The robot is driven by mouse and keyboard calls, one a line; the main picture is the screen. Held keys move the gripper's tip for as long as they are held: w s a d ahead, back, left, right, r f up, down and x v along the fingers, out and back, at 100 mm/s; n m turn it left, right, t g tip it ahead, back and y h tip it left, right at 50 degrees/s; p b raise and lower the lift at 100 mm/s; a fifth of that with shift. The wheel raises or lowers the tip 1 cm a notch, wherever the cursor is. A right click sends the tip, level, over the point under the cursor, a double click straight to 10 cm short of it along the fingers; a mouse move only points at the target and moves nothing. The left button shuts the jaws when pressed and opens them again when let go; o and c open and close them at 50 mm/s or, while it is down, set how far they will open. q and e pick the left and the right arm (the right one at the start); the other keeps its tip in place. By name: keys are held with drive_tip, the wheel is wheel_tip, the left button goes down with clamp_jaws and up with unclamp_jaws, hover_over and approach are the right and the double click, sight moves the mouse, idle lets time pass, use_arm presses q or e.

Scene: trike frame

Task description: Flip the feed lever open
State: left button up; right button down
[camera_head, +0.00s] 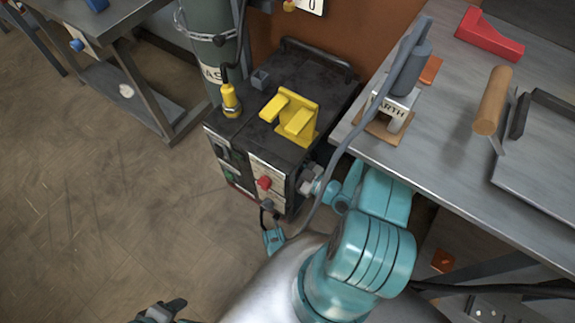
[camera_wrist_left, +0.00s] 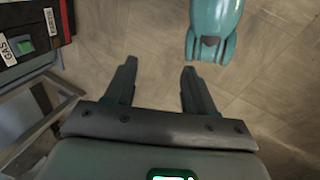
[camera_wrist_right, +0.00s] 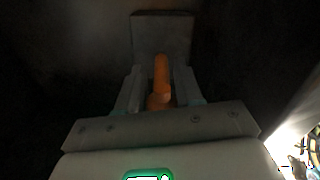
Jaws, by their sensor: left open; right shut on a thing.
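In the right wrist view, my right gripper (camera_wrist_right: 158,80) is shut on an orange upright handle (camera_wrist_right: 161,72), which appears to be the feed lever. A dark plate (camera_wrist_right: 163,35) stands behind it, and the surroundings are nearly black. In the head view my right arm (camera_head: 370,250) reaches in beside the black machine (camera_head: 245,145), below the bench edge; its jaws and the lever are hidden there. My left gripper (camera_wrist_left: 158,75) is open and empty over bare floor. Its tip also shows at the bottom edge of the head view (camera_head: 163,310).
The machine carries a yellow bracket (camera_head: 298,117), a yellow fitting (camera_head: 230,100) and a red knob (camera_head: 264,183). A grey cable (camera_head: 350,145) runs from its side up to the bench. A metal bench (camera_head: 455,150) lies right. Floor at left (camera_head: 75,200) is clear.

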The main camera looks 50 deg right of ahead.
drive_tip(key=shift+r+g+p, duration=0.75)
drive_tip(key=shift+g+p, duration=0.05)
drive_tip(key=shift+p, duration=0.4)
drive_tip(key=shift+f+g+p, duration=0.2)
drive_tip(key=shift+g+p, duration=0.15)
drive_tip(key=shift+g, duration=0.05)
use_arm(q)
drive_tip(key=r, duration=0.1)
drive_tip(key=s+r, duration=0.1)
drive_tip(key=r, duration=0.1)
drive_tip(key=shift+s+d+r, duration=0.15)
drive_tip(key=shift+d+r, duration=0.2)
drive_tip(key=shift+d, duration=0.05)
use_arm(e)
drive_tip(key=shift+f, duration=0.1)
drive_tip(key=c, duration=0.8)
unclamp_jaws()
use_arm(q)
drive_tip(key=shift+s+d+r+g+p, duration=0.1)
drive_tip(key=shift+r+g+p, duration=0.05)
drive_tip(key=shift+r+p, duration=0.3)
drive_tip(key=shift+s+d+r+g+p, duration=0.1)
drive_tip(key=shift+r+g+p, duration=0.05)
drive_tip(key=shift+r+p, duration=0.3)
use_arm(e)
drive_tip(key=shift+v, duration=5.95)
drive_tip(key=shift+a, duration=0.15)
